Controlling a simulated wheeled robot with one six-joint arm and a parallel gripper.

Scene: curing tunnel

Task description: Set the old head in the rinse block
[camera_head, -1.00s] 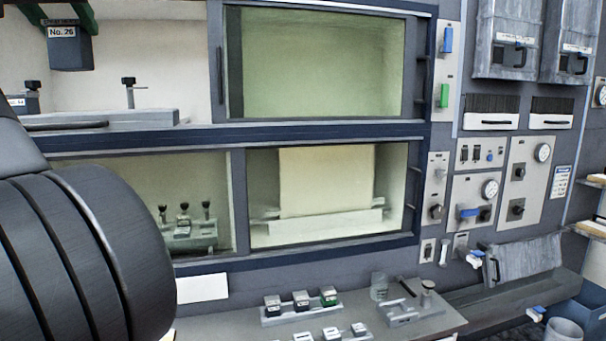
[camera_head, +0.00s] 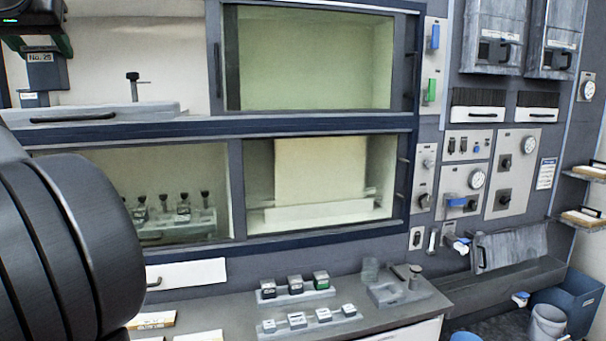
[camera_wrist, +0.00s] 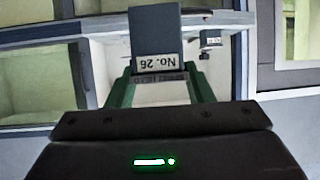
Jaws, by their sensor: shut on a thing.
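My gripper (camera_wrist: 160,76) has green fingers shut on a dark grey head labelled "No. 26" (camera_wrist: 155,38), whose label is upside down in the wrist view. In the head view the same head (camera_head: 46,72) hangs below my gripper at the upper left, in front of the upper left bay. The task's old head may be this one. A grey block (camera_head: 398,292) with upright parts stands at the right end of the counter. I cannot tell for sure whether it is the rinse block.
Two trays hold several small heads (camera_head: 295,284) and pale pieces (camera_head: 297,319) on the counter. The upper left bay has a ledge (camera_head: 100,112) with an upright peg (camera_head: 132,84). A lower bay holds several bottles (camera_head: 183,206). Bins (camera_head: 546,325) stand at the lower right.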

